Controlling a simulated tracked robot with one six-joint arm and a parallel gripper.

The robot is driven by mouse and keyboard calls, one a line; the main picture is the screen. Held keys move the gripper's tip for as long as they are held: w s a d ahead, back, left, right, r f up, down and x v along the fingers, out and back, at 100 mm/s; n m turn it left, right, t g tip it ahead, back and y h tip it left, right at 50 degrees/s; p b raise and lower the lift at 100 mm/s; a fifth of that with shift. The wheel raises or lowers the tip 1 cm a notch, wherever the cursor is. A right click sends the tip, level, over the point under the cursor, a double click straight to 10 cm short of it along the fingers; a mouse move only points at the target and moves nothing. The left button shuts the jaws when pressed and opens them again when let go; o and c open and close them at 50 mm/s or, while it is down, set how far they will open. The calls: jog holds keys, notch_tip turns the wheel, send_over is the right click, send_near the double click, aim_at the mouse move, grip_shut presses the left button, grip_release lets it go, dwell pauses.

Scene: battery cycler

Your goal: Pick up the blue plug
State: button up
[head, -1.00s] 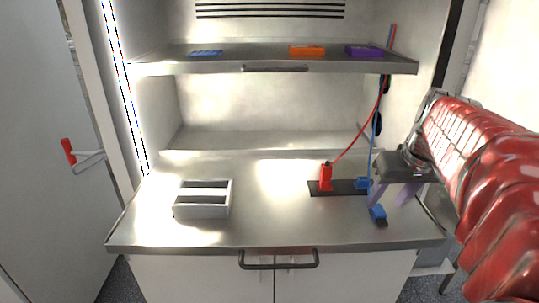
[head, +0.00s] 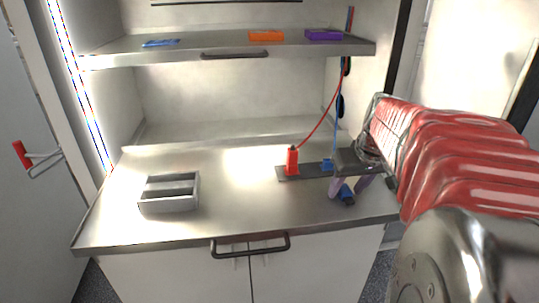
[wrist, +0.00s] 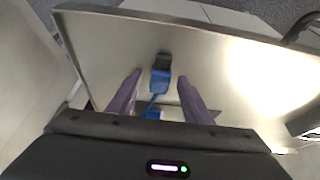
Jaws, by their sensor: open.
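The blue plug (head: 347,195), with a dark end, lies on the metal worktop near its right front. In the wrist view the blue plug (wrist: 160,78) shows between the two purple fingers, with its dark end pointing away. My gripper (head: 348,188) is open above the plug, one finger to each side in the picture. In the wrist view my gripper (wrist: 159,80) has clear gaps on both sides of the plug. I cannot tell exactly how high the fingertips are above the worktop.
A red plug (head: 291,161) stands on a dark strip (head: 290,175), with another blue piece (head: 327,164) beside it. Red and blue cables rise at the right. A grey divided tray (head: 170,205) sits left. The shelf (head: 130,58) above holds blue, orange and purple items.

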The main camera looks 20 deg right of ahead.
aim_at(347, 192)
jog(key=shift+c, duration=0.6)
jog(key=c, duration=1)
jog(key=shift+o, duration=0.2)
notch_tip(347, 192, up, 10)
jog(key=shift+f, duration=0.1)
dwell(0.3)
